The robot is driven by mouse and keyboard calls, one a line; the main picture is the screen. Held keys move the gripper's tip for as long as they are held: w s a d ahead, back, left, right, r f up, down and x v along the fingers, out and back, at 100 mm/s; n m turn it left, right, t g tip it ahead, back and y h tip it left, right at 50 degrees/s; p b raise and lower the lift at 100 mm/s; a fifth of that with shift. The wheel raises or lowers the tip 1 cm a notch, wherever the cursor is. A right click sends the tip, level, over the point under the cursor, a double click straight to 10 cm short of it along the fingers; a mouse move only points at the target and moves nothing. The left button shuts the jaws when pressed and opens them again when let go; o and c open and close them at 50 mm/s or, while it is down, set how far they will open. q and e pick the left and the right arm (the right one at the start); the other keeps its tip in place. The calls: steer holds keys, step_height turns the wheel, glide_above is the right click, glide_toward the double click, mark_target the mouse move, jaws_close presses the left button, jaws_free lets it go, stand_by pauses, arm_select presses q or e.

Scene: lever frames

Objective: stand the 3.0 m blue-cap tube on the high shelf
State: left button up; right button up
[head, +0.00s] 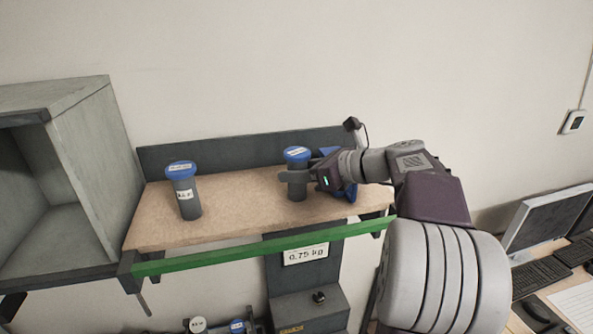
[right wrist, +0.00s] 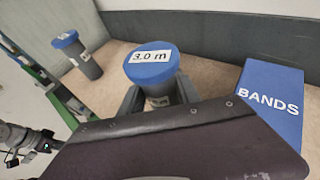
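The 3.0 m blue-cap tube (head: 297,188) is a grey cylinder standing upright on the high shelf (head: 240,208). Its cap reads "3.0 m" in the right wrist view (right wrist: 151,65). My right gripper (head: 296,178) reaches in from the right with its fingers around the tube's body below the cap. In the right wrist view the fingers lie close against both sides of the body. The tube's base looks level with the shelf top. My left gripper (right wrist: 32,140) shows small at the lower left of the right wrist view; its fingers are unclear.
Another blue-cap tube (head: 185,192) stands at the shelf's left. A blue box marked "BANDS" (right wrist: 268,105) stands right of the held tube. A green strip (head: 250,249) runs along the shelf front. A grey open cabinet (head: 92,165) borders the left. Shelf between the tubes is clear.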

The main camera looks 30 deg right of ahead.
steer(key=o, duration=0.4)
steer(key=shift+c, duration=0.2)
steer(key=shift+s+r, duration=0.1)
steer(key=shift+s, duration=0.3)
steer(key=shift+r, duration=0.2)
steer(key=shift+s+d, duration=0.25)
steer(key=shift+d, duration=0.05)
steer(key=b+v, duration=0.3)
steer(key=v, duration=0.8)
steer(key=shift+b, duration=0.3)
